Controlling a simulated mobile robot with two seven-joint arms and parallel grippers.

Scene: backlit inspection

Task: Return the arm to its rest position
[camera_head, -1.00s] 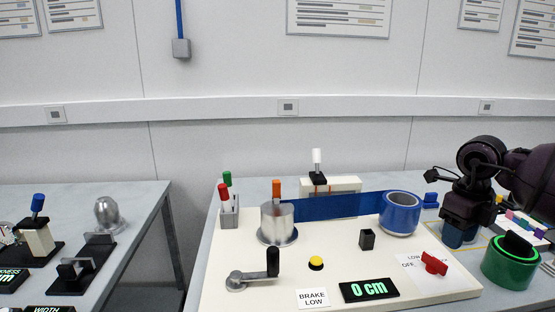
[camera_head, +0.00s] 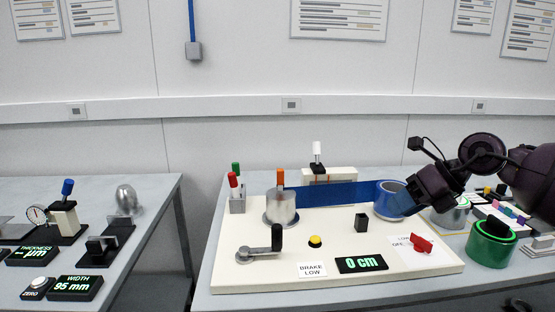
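My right arm comes in from the right edge. A blue band (camera_head: 335,195) runs from that roll to a metal cylinder (camera_head: 281,207) on the white board (camera_head: 240,268). My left gripper is not in view.
A green roll (camera_head: 490,250) and a grey roll (camera_head: 462,215) stand to the right, below my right arm. The board also carries a crank (camera_head: 262,253), yellow button (camera_head: 315,241), red switch (camera_head: 421,243) and "0 cm" display (camera_head: 361,263). A gap separates the left table (camera_head: 150,205).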

